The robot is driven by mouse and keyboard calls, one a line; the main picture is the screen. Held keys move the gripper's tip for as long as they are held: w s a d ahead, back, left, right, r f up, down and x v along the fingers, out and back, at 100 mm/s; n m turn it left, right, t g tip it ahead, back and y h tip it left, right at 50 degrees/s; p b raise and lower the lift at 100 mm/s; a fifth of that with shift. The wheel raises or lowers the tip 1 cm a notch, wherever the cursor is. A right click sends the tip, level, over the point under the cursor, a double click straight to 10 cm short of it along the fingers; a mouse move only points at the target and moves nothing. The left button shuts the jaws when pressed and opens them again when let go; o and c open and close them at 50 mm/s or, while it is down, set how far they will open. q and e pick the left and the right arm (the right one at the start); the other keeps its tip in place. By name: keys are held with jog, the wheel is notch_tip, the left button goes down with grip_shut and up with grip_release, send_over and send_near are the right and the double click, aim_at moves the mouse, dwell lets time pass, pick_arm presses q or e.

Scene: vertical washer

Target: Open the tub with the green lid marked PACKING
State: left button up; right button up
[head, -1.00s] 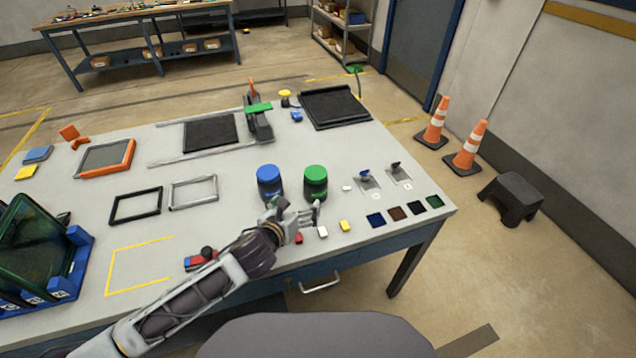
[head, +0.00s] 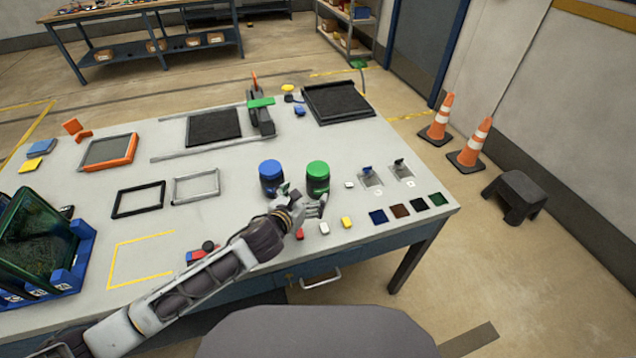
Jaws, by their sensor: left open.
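My right gripper is not in view.
Small red, white and yellow blocks (head: 346,222) lie near the table's front edge, by my gripper. Two small levers (head: 370,176) and several coloured squares (head: 398,211) are to the right. Empty frames (head: 138,199) lie left of the tubs. A blue crate (head: 70,270) is at far left.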

aim_at(313, 186)
pick_arm(q)
jog(key=shift+x, duration=3.1)
jog(key=shift+x, duration=2.6)
jog(key=shift+a+f, duration=0.1)
jog(key=shift+c, duration=0.4)
jog(key=c, duration=1.2)
